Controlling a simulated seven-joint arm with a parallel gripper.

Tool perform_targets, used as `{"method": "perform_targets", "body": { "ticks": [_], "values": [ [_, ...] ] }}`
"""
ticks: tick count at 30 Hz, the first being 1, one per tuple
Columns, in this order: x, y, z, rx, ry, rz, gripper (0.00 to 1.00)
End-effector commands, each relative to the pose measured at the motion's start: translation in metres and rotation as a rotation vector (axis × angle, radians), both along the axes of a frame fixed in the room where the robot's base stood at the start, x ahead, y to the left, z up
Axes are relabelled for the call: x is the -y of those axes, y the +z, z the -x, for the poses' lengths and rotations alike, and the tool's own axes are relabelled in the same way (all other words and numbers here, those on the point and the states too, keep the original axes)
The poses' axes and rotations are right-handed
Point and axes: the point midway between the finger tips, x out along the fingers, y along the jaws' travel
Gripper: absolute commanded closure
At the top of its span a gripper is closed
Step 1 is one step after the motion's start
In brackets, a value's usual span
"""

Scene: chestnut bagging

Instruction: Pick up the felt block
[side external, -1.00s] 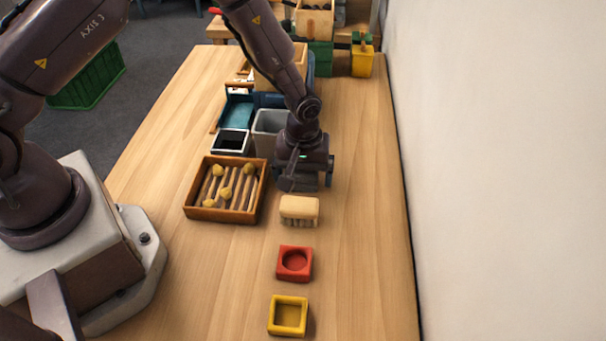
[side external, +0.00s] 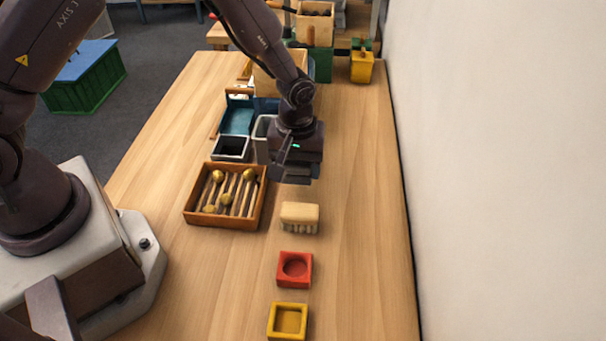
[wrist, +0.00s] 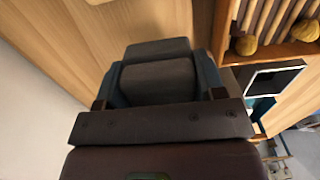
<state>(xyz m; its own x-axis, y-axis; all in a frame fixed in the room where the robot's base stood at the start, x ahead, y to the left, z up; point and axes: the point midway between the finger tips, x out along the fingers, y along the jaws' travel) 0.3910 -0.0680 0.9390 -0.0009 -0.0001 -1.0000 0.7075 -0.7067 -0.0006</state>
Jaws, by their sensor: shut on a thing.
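My gripper (side external: 297,158) is above the table, to the right of the wooden tray and beyond the brush. It is shut on the felt block, a dark grey block (wrist: 158,78) that sits between its two teal fingers in the wrist view. In the side external view the block shows as a dark shape (side external: 296,174) under the gripper, apart from the table. Its far faces are hidden by the gripper.
A wooden tray (side external: 188,207) holds slats and several yellowish balls. A brush (side external: 300,217), a red holder (side external: 295,284) and a yellow holder (side external: 274,320) stand in a row. Bins stand behind the gripper, including a small dark one (side external: 231,148).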

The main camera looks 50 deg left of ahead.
Motion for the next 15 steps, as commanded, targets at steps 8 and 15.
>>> {"method": "perform_targets", "body": {
  "ticks": [8,15],
  "values": [
    [-0.010,0.056,0.058,0.002,0.001,0.001,0.67],
    [-0.018,0.076,0.106,0.003,-0.001,0.000,0.67]
  ]
}}
